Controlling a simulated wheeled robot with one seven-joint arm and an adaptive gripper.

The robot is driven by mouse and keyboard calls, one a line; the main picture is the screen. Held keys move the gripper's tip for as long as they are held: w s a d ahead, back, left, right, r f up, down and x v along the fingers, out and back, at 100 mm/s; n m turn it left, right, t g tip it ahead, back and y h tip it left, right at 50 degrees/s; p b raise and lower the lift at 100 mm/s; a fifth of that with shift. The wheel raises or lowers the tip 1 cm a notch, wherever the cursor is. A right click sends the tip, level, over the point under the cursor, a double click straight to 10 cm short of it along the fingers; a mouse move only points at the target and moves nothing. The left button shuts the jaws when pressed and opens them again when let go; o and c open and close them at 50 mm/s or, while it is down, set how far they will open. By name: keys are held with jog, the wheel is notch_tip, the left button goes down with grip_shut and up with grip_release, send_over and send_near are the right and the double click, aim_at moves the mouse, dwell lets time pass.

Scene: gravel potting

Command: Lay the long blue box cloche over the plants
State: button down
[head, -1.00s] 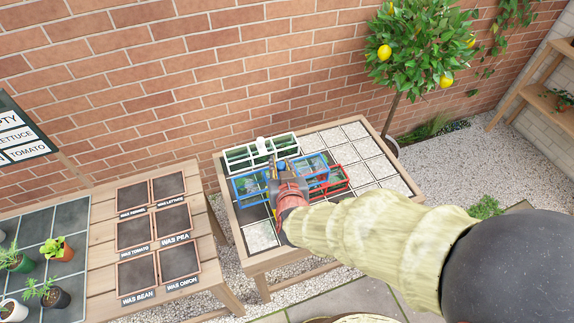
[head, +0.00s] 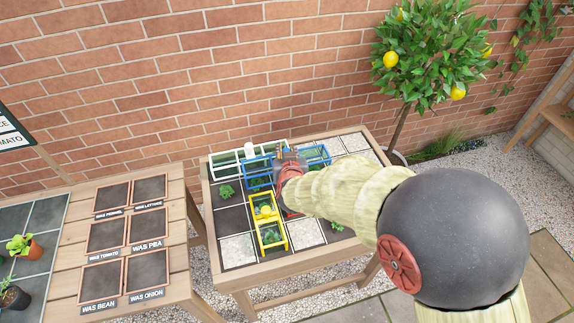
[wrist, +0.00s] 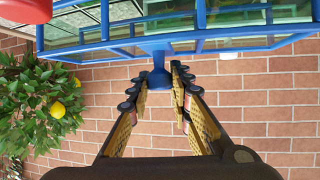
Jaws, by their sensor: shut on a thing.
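The long blue box cloche (head: 318,153) has a blue frame and clear panes. In the head view it lies crosswise at the back of the tiled table, just in front of the white cloche. My gripper (head: 290,160) is above its middle. In the wrist view my gripper (wrist: 160,75) is shut on the blue knob of the cloche (wrist: 157,78), whose frame fills the top edge. Green leaves show through its panes in the head view; I cannot tell whether it rests on the tiles or hangs just above. One small plant (head: 226,191) stands uncovered at the left.
A white-framed cloche (head: 222,160) stands behind. Yellow cloches (head: 268,222) stand in front, close to my arm; a red frame is mostly hidden. Another small plant (head: 337,226) is at the right. A lemon tree (head: 425,45) and brick wall (head: 200,70) stand behind the table.

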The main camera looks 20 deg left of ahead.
jog(key=shift+f+b, duration=0.9)
jog(key=shift+f, duration=1.3)
jog(key=shift+f, duration=0.15)
jog(key=c, duration=1.6)
grip_release()
jog(key=shift+s+r, duration=0.1)
jog(key=shift+r, duration=0.1)
jog(key=p+v, duration=0.3)
jog(key=v, duration=0.7)
jog(key=shift+s+r+p, duration=0.1)
jog(key=shift+s+p, duration=0.1)
jog(key=shift+p, duration=0.15)
jog(key=shift+s+d+r, duration=0.2)
jog(key=shift+s+d, duration=0.1)
jog(key=shift+s, duration=0.35)
